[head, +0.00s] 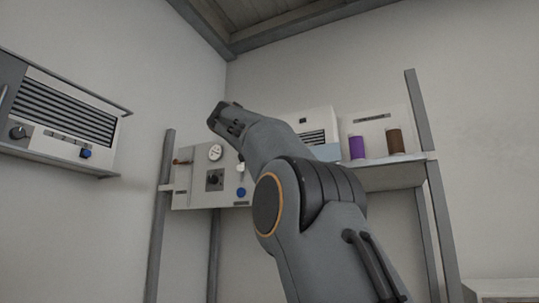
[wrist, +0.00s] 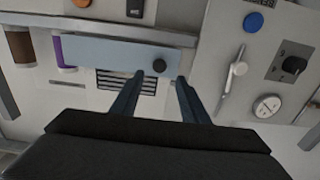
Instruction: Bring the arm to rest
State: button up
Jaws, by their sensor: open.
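My gripper (wrist: 159,78) shows in the wrist view with its two dark fingers apart and nothing held between them. Behind the fingers are a pale blue panel (wrist: 100,52) with a dark knob and a dark slatted vent; I cannot tell the distance to them. In the head view my arm is raised and bent, leaning up and left in front of the wall equipment. The fingers cannot be made out there.
A control panel (head: 181,195) with a gauge, dark knob and blue button is behind my arm. A shelf (head: 400,178) at right holds a purple cylinder (head: 357,147) and a brown cylinder (head: 394,143). A vented unit (head: 65,115) sits on the left wall.

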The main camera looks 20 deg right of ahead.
dwell(0.4)
jog(key=w+a+f+n+g+y, duration=0.1)
jog(key=a+f+n+y, duration=0.1)
jog(key=f, duration=0.9)
jog(key=w+a+f+n+g+y, duration=0.1)
jog(key=w+f+n+y, duration=0.15)
jog(key=f, duration=0.85)
jog(key=w+a+f+n+y, duration=0.1)
jog(key=a+f+n+y, duration=0.15)
jog(key=f, duration=0.85)
jog(key=s+a+f+n+g+y, duration=0.15)
jog(key=s+f, duration=0.35)
jog(key=f, duration=0.5)
jog(key=s+a+f+n+g+y, duration=0.15)
jog(key=s+f, duration=0.25)
jog(key=f, duration=0.6)
jog(key=s+a+f+g+y, duration=0.1)
jog(key=s+a+f+g, duration=0.1)
jog(key=s+f, duration=1.1)
jog(key=s+a+f+g+y, duration=0.2)
jog(key=s+f+g, duration=0.2)
jog(key=s+f, duration=0.9)
jog(key=s, duration=0.6)
jog(key=shift+s+f, duration=0.3)
jog(key=shift+s, duration=0.1)
